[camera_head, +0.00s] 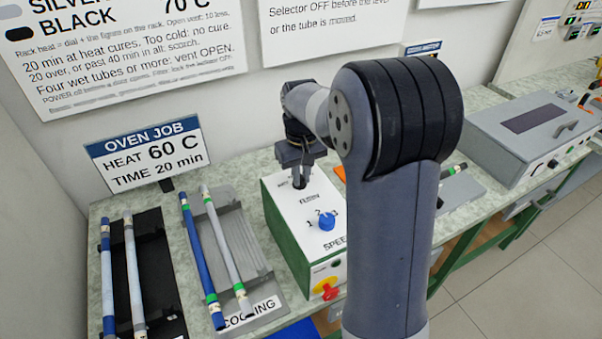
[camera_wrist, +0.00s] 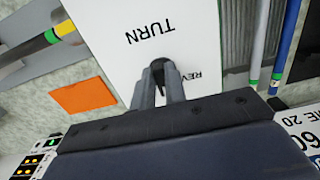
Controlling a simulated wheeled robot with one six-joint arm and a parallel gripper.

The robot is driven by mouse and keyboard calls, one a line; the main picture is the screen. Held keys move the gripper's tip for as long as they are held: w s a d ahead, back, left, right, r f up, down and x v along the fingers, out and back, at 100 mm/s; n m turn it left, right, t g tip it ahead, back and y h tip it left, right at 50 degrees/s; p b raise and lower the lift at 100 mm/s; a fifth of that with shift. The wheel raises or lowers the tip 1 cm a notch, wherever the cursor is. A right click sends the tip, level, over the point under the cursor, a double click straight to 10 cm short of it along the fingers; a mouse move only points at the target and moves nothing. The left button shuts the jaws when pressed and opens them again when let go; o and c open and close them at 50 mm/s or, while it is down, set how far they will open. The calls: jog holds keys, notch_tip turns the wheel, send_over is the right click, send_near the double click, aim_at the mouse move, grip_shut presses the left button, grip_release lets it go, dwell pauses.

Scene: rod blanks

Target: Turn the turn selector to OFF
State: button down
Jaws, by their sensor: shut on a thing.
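The turn selector is a small black knob (camera_wrist: 158,66) on the white top of a control box (camera_head: 283,205) with green sides. My gripper (camera_head: 299,180) comes down on the far end of that top, and in the wrist view its fingers (camera_wrist: 160,82) are closed around the knob. The word TURN is printed beside it, upside down in the wrist view. Part of a REV label shows near the right finger. No OFF mark can be read, and the knob's pointing direction is hidden by the fingers.
Rods lie on the cooling rack (camera_head: 240,240) and a black rack (camera_head: 152,250) to the left. An orange card (camera_wrist: 82,97) lies beside the box.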

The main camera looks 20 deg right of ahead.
dwell(0.4)
jog(key=c, duration=1.4)
grip_release()
jog(key=shift+c, duration=0.2)
notch_tip(320, 180, up, 11)
jog(key=shift+f, duration=0.1)
notch_tip(320, 180, down, 11)
jog(key=shift+r, duration=0.1)
